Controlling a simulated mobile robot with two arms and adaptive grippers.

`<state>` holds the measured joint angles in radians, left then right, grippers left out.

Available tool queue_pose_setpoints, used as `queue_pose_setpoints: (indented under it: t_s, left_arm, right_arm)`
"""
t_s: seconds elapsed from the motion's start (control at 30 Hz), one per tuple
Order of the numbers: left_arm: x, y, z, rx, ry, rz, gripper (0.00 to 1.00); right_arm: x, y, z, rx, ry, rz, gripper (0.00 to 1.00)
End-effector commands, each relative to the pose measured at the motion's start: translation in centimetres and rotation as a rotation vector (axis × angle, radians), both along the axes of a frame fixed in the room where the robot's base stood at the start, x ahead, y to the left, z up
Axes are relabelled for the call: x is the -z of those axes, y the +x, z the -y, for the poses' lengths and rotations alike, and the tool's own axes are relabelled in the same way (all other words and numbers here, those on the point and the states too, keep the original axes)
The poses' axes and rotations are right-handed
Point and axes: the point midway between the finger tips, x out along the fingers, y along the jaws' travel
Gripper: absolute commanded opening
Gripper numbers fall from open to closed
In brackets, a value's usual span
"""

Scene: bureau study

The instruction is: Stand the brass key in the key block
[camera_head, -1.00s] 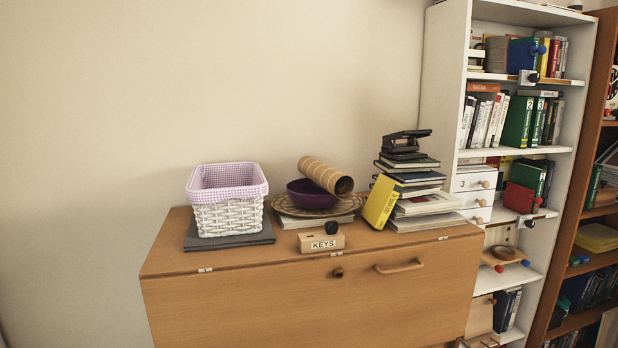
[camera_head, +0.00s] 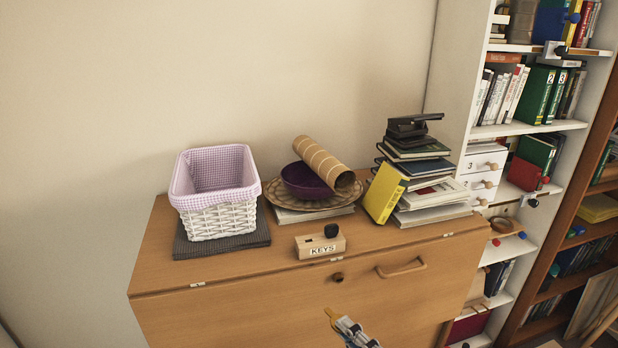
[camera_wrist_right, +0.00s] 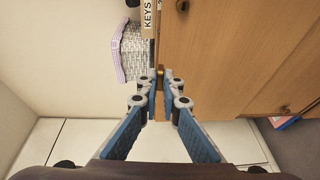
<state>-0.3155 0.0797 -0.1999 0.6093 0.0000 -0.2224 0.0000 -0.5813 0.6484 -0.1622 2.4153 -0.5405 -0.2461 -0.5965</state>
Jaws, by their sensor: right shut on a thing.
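The key block is a light wooden block labelled KEYS (camera_head: 312,246). It sits on the bureau top (camera_head: 160,262) near its front edge, with a black knob-like piece on its right part. It also shows at the top of the right wrist view (camera_wrist_right: 147,18). My right gripper (camera_head: 337,320) is low in front of the bureau, below the block. It is shut on the brass key (camera_head: 330,314), whose gold tip sticks out past the fingers. The key (camera_wrist_right: 160,72) is small between the fingertips in the wrist view. My left gripper is not in view.
A white wicker basket (camera_head: 220,222) stands on a dark mat at the left. Behind the block are a purple bowl (camera_head: 300,186) and a cardboard tube (camera_head: 318,160). A yellow book (camera_head: 384,194) leans on a stack at the right. Bare bureau top surrounds the block.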

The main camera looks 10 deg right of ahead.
Motion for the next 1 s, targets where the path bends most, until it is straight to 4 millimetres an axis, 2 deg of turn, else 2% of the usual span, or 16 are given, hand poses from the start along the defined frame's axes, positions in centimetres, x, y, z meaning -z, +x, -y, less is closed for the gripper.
queue_pose_setpoints:
  t_s: [0.33, 0.63, 1.0]
  left_arm:
    - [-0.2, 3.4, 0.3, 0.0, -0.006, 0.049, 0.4]
    - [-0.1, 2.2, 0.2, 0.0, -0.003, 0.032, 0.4]
    - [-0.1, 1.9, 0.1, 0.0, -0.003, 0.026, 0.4]
  right_arm:
    - [0.3, -0.6, -2.7, -0.292, -0.065, -0.09, 0.0]
    - [-0.3, -0.8, -5.1, -0.465, -0.104, -0.136, 0.0]
    - [-0.8, -0.9, -6.3, -0.565, -0.133, -0.162, 0.0]
